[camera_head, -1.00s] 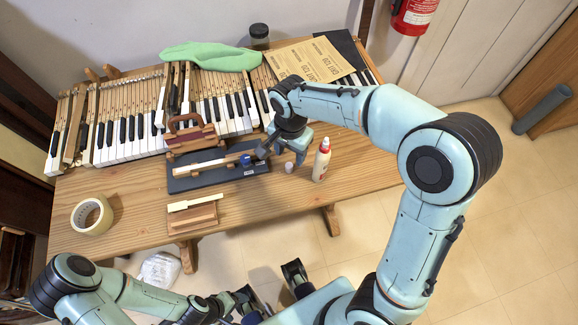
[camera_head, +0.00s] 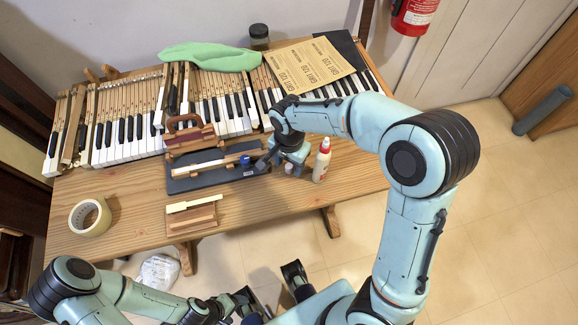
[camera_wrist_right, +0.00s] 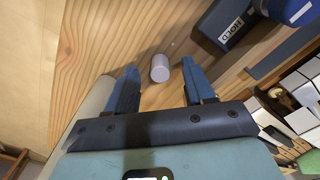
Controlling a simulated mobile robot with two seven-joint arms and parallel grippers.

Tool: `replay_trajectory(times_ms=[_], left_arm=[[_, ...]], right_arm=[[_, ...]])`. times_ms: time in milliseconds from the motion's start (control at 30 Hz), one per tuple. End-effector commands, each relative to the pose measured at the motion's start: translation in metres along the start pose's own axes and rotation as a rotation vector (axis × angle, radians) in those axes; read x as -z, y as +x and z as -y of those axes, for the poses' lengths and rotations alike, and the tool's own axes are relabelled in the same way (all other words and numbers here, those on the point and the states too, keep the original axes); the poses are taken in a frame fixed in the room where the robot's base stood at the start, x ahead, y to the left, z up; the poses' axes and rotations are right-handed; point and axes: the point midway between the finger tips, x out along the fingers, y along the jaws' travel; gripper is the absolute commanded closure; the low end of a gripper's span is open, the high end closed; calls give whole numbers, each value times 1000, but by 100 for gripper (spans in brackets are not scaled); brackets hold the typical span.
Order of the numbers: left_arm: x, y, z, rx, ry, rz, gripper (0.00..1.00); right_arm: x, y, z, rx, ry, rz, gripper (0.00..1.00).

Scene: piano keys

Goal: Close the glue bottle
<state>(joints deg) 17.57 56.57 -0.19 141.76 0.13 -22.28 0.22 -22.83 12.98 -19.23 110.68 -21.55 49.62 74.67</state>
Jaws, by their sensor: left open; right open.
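The white glue bottle (camera_head: 322,162) with a red tip stands upright near the table's front right edge. A small pale cap (camera_head: 289,168) stands on the wood just left of it; it also shows in the right wrist view (camera_wrist_right: 160,68). My right gripper (camera_head: 277,166) is open, low over the table beside the cap. In the right wrist view its two blue fingers (camera_wrist_right: 160,82) are on either side of the cap, with gaps to both. My left gripper (camera_head: 252,300) is open and empty, in front of the table and away from the bottle.
A dark tray (camera_head: 215,180) with a clamped key lies left of my right gripper. A block marked HOLD (camera_wrist_right: 225,28) is near the fingers. Piano keys (camera_head: 125,135) line the back. Tape (camera_head: 90,217) lies at the left.

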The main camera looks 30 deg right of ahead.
Motion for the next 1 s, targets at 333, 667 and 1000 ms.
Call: replay_trajectory(times_ms=[333, 667, 1000], left_arm=[[0, 0, 0, 0, 0, 0, 28], [0, 0, 0, 0, 0, 0, 28], [-2, -6, -1, 1, -1, 5, 28]], right_arm=[[0, 0, 0, 1, 0, 0, 100], [0, -1, 0, 1, 0, 0, 100], [0, -38, 1, 6, -2, -2, 100]])
